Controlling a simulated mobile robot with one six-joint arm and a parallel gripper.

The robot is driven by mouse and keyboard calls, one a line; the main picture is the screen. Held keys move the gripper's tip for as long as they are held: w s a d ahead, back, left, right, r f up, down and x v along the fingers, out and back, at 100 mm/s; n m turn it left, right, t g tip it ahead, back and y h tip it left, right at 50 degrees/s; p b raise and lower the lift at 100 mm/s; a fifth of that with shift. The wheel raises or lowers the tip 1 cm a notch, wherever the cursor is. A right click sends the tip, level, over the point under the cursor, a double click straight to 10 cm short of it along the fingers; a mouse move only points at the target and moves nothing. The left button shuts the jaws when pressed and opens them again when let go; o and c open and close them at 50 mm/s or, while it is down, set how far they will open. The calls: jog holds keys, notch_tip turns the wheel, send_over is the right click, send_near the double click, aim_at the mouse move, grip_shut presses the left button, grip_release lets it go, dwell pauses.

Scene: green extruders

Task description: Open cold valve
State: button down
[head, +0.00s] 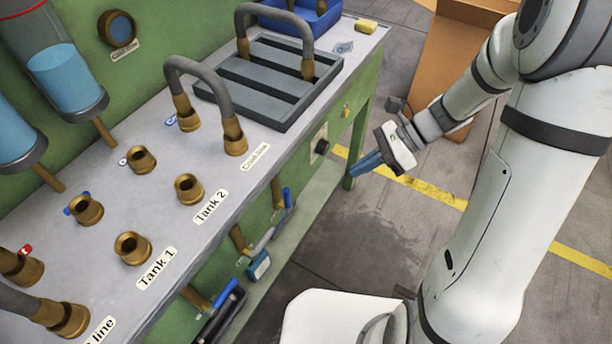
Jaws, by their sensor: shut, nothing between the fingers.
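Several blue-handled valves show on brass pipes below the front edge of the bench (330,82). One blue handle (287,198) is under the Coldline label (255,156), one (263,240) is lower left of it, and another (224,293) is lower still. No label on the valves is readable, so I cannot tell which is the cold valve. My gripper (360,166), with blue fingers, is shut and empty. It appears in the open space right of the bench front, to the upper right of the handles and apart from them.
A grey hose (200,72) arches between brass fittings on the bench top. A slatted dark tray (265,85), a yellow sponge (366,26) and a blue bin (318,22) sit behind. A black knob (321,146) is on the front. An orange-brown box (462,50) stands on the floor.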

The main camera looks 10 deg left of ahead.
jog(key=a, duration=0.1)
send_near(287, 199)
jog(key=a+f, duration=0.3)
jog(key=f, duration=0.2)
jog(key=shift+w+a+f, duration=0.15)
jog(key=shift+w+f, duration=0.05)
jog(key=shift+s+a+r, duration=0.35)
jog(key=shift+s+a, duration=0.25)
jog(key=shift+f, duration=0.1)
